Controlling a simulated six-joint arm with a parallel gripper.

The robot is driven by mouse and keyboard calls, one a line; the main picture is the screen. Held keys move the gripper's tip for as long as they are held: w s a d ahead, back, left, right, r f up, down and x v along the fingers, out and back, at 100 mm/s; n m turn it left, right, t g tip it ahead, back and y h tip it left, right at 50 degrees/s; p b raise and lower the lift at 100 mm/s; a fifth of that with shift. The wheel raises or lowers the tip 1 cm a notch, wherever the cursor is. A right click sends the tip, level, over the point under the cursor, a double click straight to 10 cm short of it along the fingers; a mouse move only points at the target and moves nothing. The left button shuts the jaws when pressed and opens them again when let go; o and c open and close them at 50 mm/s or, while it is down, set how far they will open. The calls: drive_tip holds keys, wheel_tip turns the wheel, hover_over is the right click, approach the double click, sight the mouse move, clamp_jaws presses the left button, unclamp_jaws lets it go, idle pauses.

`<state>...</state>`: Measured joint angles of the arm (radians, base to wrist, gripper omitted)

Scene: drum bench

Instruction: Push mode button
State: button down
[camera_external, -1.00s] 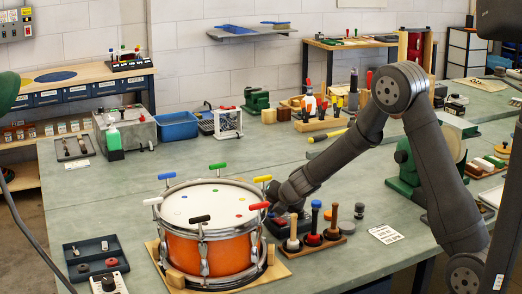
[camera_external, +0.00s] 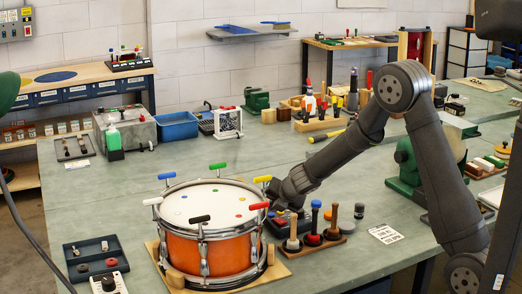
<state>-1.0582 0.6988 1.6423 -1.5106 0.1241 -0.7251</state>
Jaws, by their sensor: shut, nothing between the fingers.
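My gripper (camera_external: 276,208) is low over the bench, just right of the orange drum, pointing down beside the drum's red-handled key. It is shut and its fingertips are mostly hidden. Below it sits a small dark device (camera_external: 283,222) with a red spot on top, partly covered by the gripper and the drum. I cannot tell whether this is where the mode button is, or whether the fingers touch it. A white box with a dark knob (camera_external: 108,284) lies at the front left; no mode button can be made out on it.
The orange drum (camera_external: 212,254) with colored T-handles stands on a wooden base left of my gripper. A wooden rack (camera_external: 322,243) with several upright handled tools stands close on the right. A dark tray (camera_external: 92,256) lies at the front left. The bench (camera_external: 260,158) behind the drum is mostly clear.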

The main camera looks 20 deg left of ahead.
drive_tip(key=shift+r, duration=3)
drive_tip(key=shift+f, duration=0.15)
drive_tip(key=shift+f, duration=3.05)
drive_tip(key=shift+f, duration=0.3)
wheel_tip(320, 180, up, 9)
idle(0.8)
